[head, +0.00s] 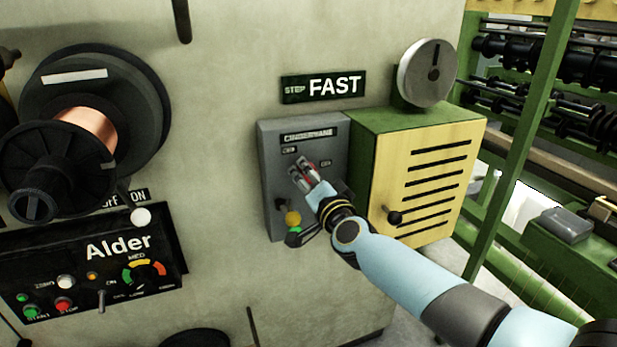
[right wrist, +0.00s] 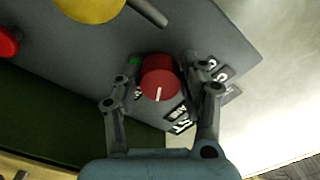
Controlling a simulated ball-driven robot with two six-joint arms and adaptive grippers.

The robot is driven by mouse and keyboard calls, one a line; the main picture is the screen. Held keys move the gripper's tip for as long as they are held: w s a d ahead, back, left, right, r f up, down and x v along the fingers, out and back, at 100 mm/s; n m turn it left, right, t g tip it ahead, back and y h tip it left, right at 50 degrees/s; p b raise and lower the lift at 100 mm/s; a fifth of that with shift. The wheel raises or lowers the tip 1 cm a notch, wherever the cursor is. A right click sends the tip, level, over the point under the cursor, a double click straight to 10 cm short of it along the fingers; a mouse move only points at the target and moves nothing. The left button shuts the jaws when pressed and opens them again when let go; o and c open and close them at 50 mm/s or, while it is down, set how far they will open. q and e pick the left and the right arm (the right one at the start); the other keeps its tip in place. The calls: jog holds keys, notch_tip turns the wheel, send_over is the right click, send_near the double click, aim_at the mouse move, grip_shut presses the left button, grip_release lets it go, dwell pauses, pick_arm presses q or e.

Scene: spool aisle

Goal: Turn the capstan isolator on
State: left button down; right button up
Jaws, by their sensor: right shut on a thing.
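A grey control box (head: 273,163) is fixed to the machine wall, with a nameplate (head: 310,136) that seems to read "CINDERVANE"; I see no legible word "capstan". My right gripper (head: 304,172) is at its rotary switch. In the right wrist view my right gripper (right wrist: 162,82) is shut on the red knob (right wrist: 160,72), one finger on each side. The knob's white pointer line points toward the palm. Small labels lie by the knob, too small to read surely. My left gripper is not in view.
Below the switch are a small lever (head: 280,204) and a yellow knob (head: 292,218). A slotted yellow-and-green cabinet (head: 432,165) adjoins on the right, with a round dial (head: 427,73) above. The Alder panel (head: 95,262) and a copper spool (head: 90,130) are left.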

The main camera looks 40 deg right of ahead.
jog(key=m, duration=0.5)
jog(key=shift+m, duration=0.3)
dwell(0.4)
jog(key=o, duration=1.2)
jog(key=v, duration=1.2)
jog(key=shift+s, duration=0.1)
